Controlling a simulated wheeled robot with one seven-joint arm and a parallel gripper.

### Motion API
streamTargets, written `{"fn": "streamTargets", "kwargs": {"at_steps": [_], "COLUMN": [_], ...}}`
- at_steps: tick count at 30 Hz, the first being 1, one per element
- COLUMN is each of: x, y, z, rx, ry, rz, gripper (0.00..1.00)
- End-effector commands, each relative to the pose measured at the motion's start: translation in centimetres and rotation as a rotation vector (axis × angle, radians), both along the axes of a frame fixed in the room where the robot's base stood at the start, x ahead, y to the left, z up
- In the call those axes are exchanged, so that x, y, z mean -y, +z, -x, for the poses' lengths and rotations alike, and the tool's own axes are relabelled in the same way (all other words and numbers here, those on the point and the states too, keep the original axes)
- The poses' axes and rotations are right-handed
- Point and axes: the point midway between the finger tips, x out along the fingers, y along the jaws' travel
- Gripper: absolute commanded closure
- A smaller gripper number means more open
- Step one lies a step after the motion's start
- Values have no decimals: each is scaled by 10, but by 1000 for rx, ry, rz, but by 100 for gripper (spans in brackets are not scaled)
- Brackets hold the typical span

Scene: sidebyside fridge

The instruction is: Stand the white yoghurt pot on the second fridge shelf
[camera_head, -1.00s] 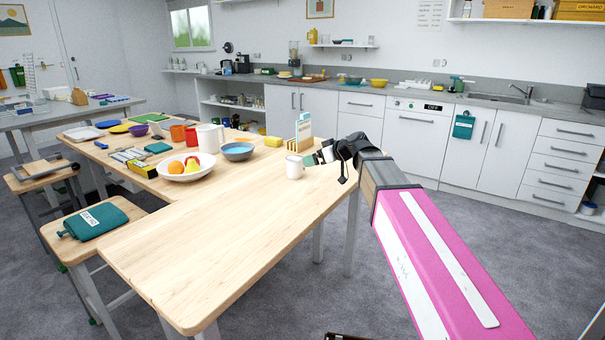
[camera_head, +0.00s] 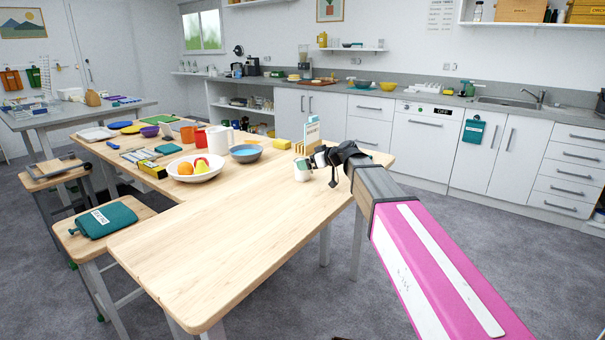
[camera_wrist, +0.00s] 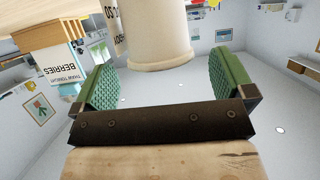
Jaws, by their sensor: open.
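The white yoghurt pot (camera_head: 301,174) stands near the back right end of the wooden table (camera_head: 240,230). In the wrist view the pot (camera_wrist: 158,35) is a pale cylinder with dark lettering at its left, beyond and between the finger pads. My gripper (camera_head: 317,160) is at the pot's right side in the head view. The wrist view shows my gripper (camera_wrist: 163,85) open, with green ribbed pads wide apart. A gap shows between each pad and the pot. The fridge and its second shelf are in neither view.
A card holder (camera_head: 307,138) stands just behind the pot; its card (camera_wrist: 62,62) reads "BERRIES" in the wrist view. A blue bowl (camera_head: 246,153) and a white fruit bowl (camera_head: 195,170) are to the left. The table's front half is clear.

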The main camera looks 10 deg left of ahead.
Motion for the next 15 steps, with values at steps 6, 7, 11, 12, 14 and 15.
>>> {"fn": "streamTargets", "kwargs": {"at_steps": [6,7,11,12,14,15], "x": [-20,-20,-20,-20,-20,-20], "y": [-8,-8,-8,-8,-8,-8], "z": [-9,-9,-9,-9,-9,-9], "rx": [0,0,0,0,0,0], "ry": [-1,-1,-1,-1,-1,-1], "rz": [0,0,0,0,0,0], "gripper": [0,0,0,3,23,36]}}
